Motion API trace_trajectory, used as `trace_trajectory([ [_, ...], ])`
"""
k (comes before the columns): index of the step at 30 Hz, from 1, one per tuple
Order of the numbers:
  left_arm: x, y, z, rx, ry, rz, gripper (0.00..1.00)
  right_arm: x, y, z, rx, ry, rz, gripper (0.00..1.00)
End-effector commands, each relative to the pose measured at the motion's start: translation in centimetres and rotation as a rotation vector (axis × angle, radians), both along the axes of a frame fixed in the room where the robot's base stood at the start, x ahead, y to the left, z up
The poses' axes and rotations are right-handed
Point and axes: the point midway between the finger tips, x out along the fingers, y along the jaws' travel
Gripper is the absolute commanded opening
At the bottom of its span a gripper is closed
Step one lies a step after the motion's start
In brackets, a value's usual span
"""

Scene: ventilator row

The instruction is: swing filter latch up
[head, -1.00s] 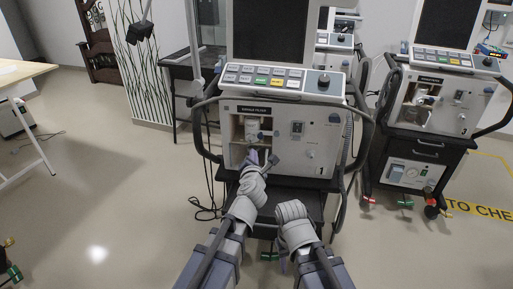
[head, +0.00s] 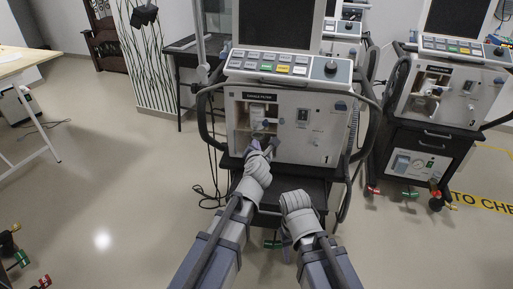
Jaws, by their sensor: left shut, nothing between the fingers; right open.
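The ventilator (head: 318,151) marked 1 stands in front of me. Its open filter bay (head: 241,138) is at the left of its front panel, with a pale filter (head: 257,110) inside. A small grey lever, seemingly the filter latch (head: 262,125), lies across the front of the bay; its exact angle is too small to tell. My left gripper (head: 269,146) is shut and empty at the lower edge of the bay, just below the lever. I cannot tell whether it touches it. My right gripper (head: 287,252) is open and empty, low in front of the cart.
The ventilator's black side rails (head: 204,115) curve out around the panel. A second ventilator (head: 452,98) on a dark cart stands at the right. A table (head: 30,62) is at the far left.

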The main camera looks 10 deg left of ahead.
Motion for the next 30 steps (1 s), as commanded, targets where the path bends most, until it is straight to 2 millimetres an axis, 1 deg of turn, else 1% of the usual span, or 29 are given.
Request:
trace_trajectory([
  [1,1.3,0.1,-0.5,-0.002,0.000,0.002,0.00,0.0,0.0,-0.5,0.000,0.000,0.000,0.50],
  [10,7.2,0.9,-2.2,-0.001,0.000,0.002,0.00,0.0,-0.1,-2.2,-0.003,-0.001,0.001,0.50],
  [11,7.3,0.8,-1.7,-0.001,0.000,0.000,0.00,0.0,0.0,-1.7,-0.003,-0.001,0.001,0.50],
  [12,6.8,0.3,-0.2,0.000,0.000,-0.003,0.00,0.0,0.0,-0.2,-0.002,-0.001,0.000,0.50],
  [16,6.6,-0.7,1.1,0.001,0.000,-0.002,0.00,0.0,0.0,1.1,0.000,0.000,0.000,0.50],
  [21,6.5,-1.3,1.5,-0.001,0.000,-0.001,0.00,0.0,0.0,1.5,0.000,0.000,0.000,0.50],
  [30,6.5,-1.3,1.4,0.000,0.000,0.000,0.00,0.0,0.0,1.4,0.000,0.000,0.000,0.50],
])
